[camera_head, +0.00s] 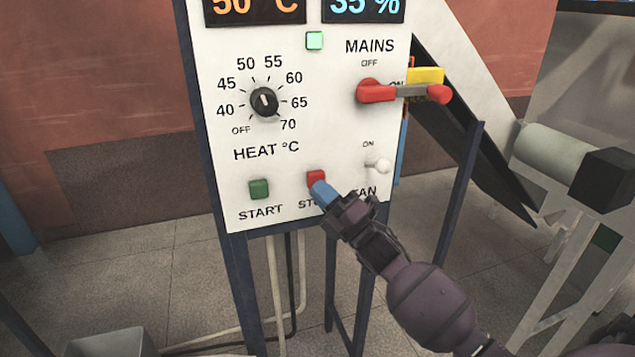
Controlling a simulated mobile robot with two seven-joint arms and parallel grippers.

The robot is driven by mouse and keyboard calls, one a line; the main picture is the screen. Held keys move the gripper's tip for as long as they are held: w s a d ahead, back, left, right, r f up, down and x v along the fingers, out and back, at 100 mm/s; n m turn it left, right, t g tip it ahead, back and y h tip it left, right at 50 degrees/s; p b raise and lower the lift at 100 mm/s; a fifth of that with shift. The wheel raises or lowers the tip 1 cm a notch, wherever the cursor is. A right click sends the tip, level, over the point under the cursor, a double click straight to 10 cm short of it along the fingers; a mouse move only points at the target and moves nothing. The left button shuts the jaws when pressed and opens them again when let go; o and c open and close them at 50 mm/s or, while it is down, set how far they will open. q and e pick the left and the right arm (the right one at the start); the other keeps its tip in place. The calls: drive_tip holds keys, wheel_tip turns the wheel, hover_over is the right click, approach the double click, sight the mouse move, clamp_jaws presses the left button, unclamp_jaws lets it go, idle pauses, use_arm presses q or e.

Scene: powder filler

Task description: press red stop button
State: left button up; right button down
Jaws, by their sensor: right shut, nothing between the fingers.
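The red stop button (316,177) is a small square button low on the white control panel (225,150), above a partly covered label. My right gripper (322,191) is shut and empty. Its blue fingertips are at the lower right of the button and overlap its lower edge in the picture. I cannot tell whether they touch it or how far it is pushed in. The green start button (259,189) is to the left, clear of the gripper. My left gripper does not show.
The heat knob (265,102) points near the top of its scale. The red mains handle (405,92) sticks out at the right, with a yellow piece behind it. The white fan switch (379,166) is close above my right gripper. A green lamp (314,41) sits under the displays.

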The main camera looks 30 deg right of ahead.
drive_tip(key=shift+w+d, duration=0.1)
drive_tip(key=shift+w, duration=0.45)
idle(0.8)
drive_tip(key=shift+s, duration=0.1)
drive_tip(key=shift+s+a, duration=0.2)
drive_tip(key=shift+s, duration=0.65)
drive_tip(key=s+p, duration=0.1)
drive_tip(key=s, duration=0.1)
drive_tip(key=s+a, duration=0.1)
drive_tip(key=s, duration=0.2)
drive_tip(key=shift+a+p, duration=0.1)
drive_tip(key=shift+p, duration=0.3)
drive_tip(key=shift+w, duration=0.1)
